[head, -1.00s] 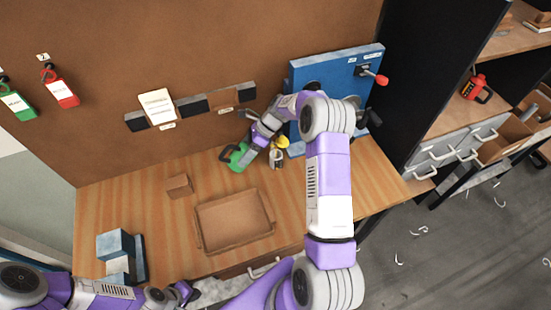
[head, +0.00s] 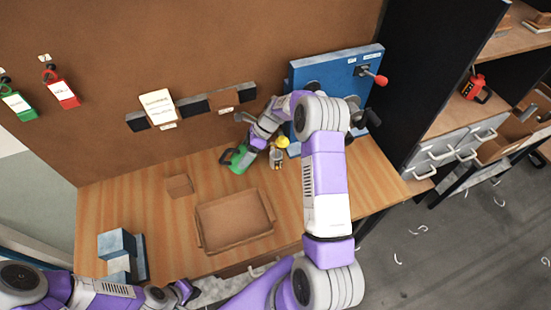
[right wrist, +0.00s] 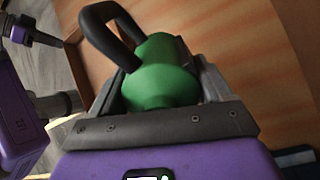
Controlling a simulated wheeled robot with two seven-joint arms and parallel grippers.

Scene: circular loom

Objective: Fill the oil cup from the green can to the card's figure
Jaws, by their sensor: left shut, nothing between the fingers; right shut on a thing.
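The green can (head: 239,161) with a black handle is near the back of the workbench, left of the blue machine. My right gripper (head: 258,142) is shut on it. In the right wrist view the green body (right wrist: 160,75) sits between the fingers, with the handle at upper left; its spout is not clear. A small pale cup-like thing (head: 276,158), likely the oil cup, stands just right of the can; its fill level cannot be read. A white card (head: 157,106) stands in the back-wall rack; its figure is too small to read. My left gripper (head: 188,291) is shut and empty at the bench's front.
The blue machine (head: 337,72) stands at the back right, with a yellow part (head: 282,142) beside the cup. An open brown tray (head: 235,239), a small brown box (head: 179,186) and a grey-blue block (head: 117,243) rest on the bench. Green and red tags (head: 61,90) hang at left.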

